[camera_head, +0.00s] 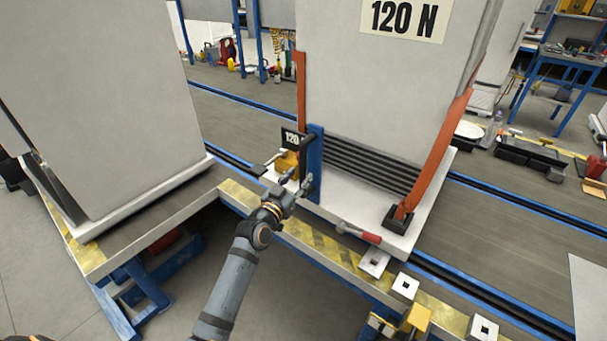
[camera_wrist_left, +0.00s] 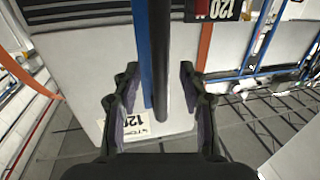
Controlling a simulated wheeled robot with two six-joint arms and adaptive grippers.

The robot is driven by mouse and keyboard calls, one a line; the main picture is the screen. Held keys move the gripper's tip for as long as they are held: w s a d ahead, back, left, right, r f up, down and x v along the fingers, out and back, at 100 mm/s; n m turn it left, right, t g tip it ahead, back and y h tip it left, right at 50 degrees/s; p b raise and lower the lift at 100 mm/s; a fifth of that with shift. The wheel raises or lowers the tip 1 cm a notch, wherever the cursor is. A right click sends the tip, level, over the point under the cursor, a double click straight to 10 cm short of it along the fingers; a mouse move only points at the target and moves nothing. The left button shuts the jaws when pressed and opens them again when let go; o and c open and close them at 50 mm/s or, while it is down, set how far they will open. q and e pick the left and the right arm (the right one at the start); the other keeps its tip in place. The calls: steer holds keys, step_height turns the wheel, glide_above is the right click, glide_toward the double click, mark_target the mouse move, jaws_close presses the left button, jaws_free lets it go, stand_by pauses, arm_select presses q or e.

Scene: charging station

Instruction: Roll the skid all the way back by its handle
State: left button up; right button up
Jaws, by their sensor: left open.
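The skid (camera_head: 335,211) is a low white base carrying a tall grey cabinet (camera_head: 375,90) labelled "120 N", held by orange straps. At its near left corner stands a blue post (camera_head: 314,165) with a dark handle bar (camera_head: 307,150) beside it. My left gripper (camera_head: 297,182) is open at the post's lower part. In the left wrist view the dark handle bar (camera_wrist_left: 161,60) lies between the two spread fingers, with visible gaps on both sides. The blue post (camera_wrist_left: 142,50) runs alongside it. I cannot tell whether anything touches.
A second grey cabinet (camera_head: 100,90) stands at left on a platform with a yellow-black edge (camera_head: 238,193). A red-handled lever (camera_head: 358,232) and square metal plates (camera_head: 405,286) lie along the front edge. Blue-edged rails (camera_head: 490,200) run behind. Floor between the platforms is open.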

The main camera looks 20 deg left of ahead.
mark_target(301, 174)
arm_select(q)
steer(key=shift+w+d, duration=0.15)
steer(key=shift+w, duration=0.7)
steer(key=shift+w+d, duration=0.1)
steer(key=shift+w, duration=0.7)
jaws_close()
